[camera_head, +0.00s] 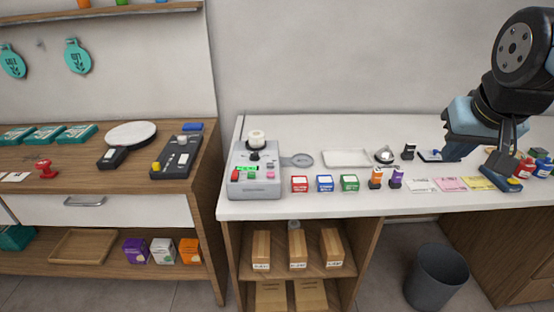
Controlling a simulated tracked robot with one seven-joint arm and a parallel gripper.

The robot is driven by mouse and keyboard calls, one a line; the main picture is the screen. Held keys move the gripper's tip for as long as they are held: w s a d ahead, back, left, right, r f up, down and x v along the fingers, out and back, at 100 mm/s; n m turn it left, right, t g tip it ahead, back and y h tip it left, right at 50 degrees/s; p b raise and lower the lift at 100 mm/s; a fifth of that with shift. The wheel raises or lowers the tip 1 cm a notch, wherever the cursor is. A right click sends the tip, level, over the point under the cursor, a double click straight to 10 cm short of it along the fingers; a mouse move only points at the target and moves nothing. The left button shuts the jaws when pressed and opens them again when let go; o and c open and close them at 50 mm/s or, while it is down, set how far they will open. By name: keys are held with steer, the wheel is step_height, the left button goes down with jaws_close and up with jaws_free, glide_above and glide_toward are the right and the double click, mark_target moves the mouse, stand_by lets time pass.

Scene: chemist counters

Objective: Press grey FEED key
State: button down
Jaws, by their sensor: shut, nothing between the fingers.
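A grey counter machine (255,183) stands at the left end of the white counter. A grey key labelled FEED cannot be made out at this size. A dark device (178,158) with a yellow knob and light panels lies on the wooden counter to the left; its markings are unreadable too. My gripper (504,158) is shut and empty, pointing down over the right part of the white counter, far from both devices.
Small red (299,184), blue and green boxes stand right of the grey machine, then orange and purple items. A pale tray (346,158) and bell (384,155) lie behind. A bin (437,277) stands below.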

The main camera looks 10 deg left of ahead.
steer(key=w+a+f, duration=0.1)
steer(key=w+a, duration=0.6)
steer(key=w, duration=0.1)
steer(key=y, duration=0.7)
glide_above(273, 165)
step_height(273, 165, down, 9)
steer(key=shift+n, duration=0.3)
steer(key=shift+w+a+f, duration=0.1)
steer(key=shift+f, duration=0.1)
steer(key=shift+f, duration=4.3)
steer(key=shift+f, duration=0.75)
steer(key=shift+r, duration=0.8)
steer(key=shift+r, duration=0.15)
